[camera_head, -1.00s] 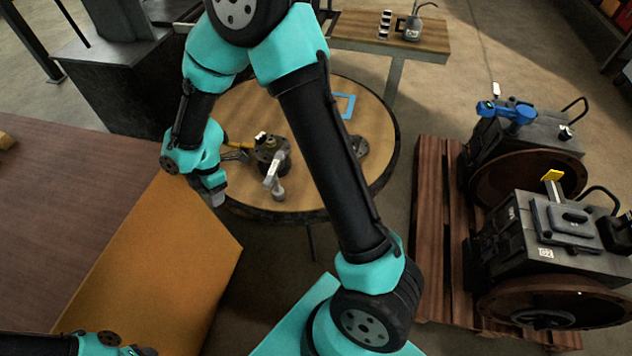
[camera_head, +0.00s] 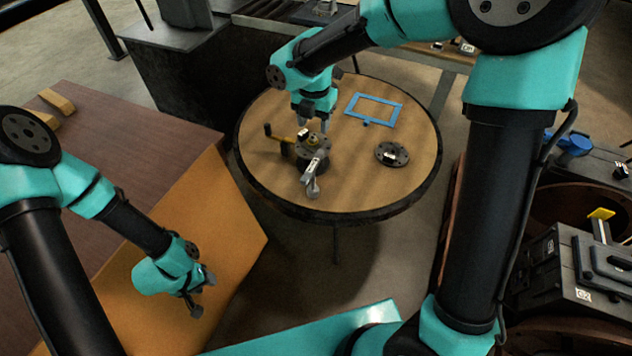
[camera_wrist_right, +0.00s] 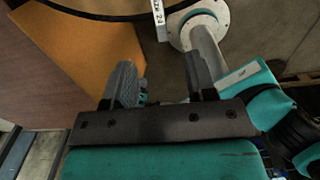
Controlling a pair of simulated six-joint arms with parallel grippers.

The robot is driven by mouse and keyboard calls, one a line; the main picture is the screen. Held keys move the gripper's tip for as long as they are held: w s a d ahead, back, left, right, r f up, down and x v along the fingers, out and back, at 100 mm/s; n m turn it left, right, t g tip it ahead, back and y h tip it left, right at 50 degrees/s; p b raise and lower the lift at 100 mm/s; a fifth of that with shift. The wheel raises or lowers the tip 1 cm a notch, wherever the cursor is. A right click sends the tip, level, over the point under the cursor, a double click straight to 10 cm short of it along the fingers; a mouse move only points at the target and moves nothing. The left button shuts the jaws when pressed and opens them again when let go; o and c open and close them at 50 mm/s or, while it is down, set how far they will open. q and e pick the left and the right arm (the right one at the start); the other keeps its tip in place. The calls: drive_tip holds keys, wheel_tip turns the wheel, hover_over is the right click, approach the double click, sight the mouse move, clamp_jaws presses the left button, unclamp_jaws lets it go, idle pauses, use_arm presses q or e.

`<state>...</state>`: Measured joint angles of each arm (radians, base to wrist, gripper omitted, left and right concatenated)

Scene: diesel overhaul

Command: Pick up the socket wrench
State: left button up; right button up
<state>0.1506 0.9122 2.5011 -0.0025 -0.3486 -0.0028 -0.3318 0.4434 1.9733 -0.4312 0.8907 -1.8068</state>
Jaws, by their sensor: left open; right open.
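A grey tool with a white label (camera_head: 314,172), which looks like the socket wrench, lies at the front of a dark round part on the round wooden table (camera_head: 390,190). Its rounded end points toward me. My left gripper (camera_head: 202,296) is open over the orange panel, well left of the tools.
A blue rectangular frame (camera_head: 374,110) and a dark flanged disc (camera_head: 392,154) lie on the table's right half. A brown bench with an orange panel (camera_head: 225,225) stands at left. Heavy grey machinery (camera_head: 580,270) stands at right. The table's front right is clear.

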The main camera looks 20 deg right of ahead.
approach(313, 164)
drive_tip(key=f, duration=0.5)
drive_tip(key=shift+s+d+f, duration=0.15)
drive_tip(key=shift+d+f, duration=0.05)
drive_tip(key=shift+f, duration=0.15)
drive_tip(key=shift+f, duration=0.1)
drive_tip(key=shift+a+f, duration=0.15)
drive_tip(key=shift+f, duration=1.15)
drive_tip(key=shift+a+f, duration=0.1)
drive_tip(key=shift+f, duration=1.15)
drive_tip(key=shift+c, duration=0.3)
clamp_jaws()
